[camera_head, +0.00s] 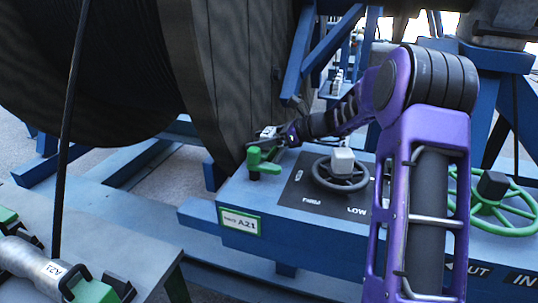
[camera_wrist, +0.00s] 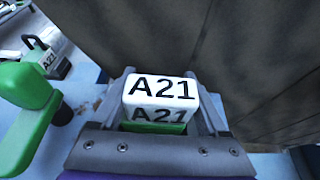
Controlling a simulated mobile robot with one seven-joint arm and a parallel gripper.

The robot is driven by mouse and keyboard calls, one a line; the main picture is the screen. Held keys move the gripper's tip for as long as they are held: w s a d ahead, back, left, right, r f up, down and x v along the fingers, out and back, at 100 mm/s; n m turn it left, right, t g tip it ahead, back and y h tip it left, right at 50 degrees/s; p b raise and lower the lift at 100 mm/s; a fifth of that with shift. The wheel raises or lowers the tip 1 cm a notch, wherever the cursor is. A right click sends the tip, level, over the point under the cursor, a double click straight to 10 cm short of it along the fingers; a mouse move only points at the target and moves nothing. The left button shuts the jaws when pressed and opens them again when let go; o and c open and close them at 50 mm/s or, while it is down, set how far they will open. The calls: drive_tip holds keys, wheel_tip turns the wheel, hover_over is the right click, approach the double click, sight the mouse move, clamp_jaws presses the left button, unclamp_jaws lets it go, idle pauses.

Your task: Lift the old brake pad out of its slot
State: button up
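A white block marked A21 with green below it, which I take to be the old brake pad (camera_wrist: 160,92), sits between my gripper's (camera_wrist: 166,100) two grey fingers in the wrist view. The fingers lie close along both its sides, with no clear gap. In the head view my gripper (camera_head: 266,137) is at the rim of the big reel, just above a green handle (camera_head: 262,163) on the blue deck. The pad's lower end and the slot are hidden, so I cannot tell how deep it sits.
The dark reel flange (camera_head: 235,70) rises right beside my gripper. A handwheel (camera_head: 340,178) with a grey hub and a green wheel (camera_head: 505,212) stand to the right. A bench (camera_head: 140,262) at lower left carries a grey cylinder marked A21 (camera_head: 35,262).

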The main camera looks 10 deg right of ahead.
clamp_jaws()
drive_tip(key=shift+r, duration=0.1)
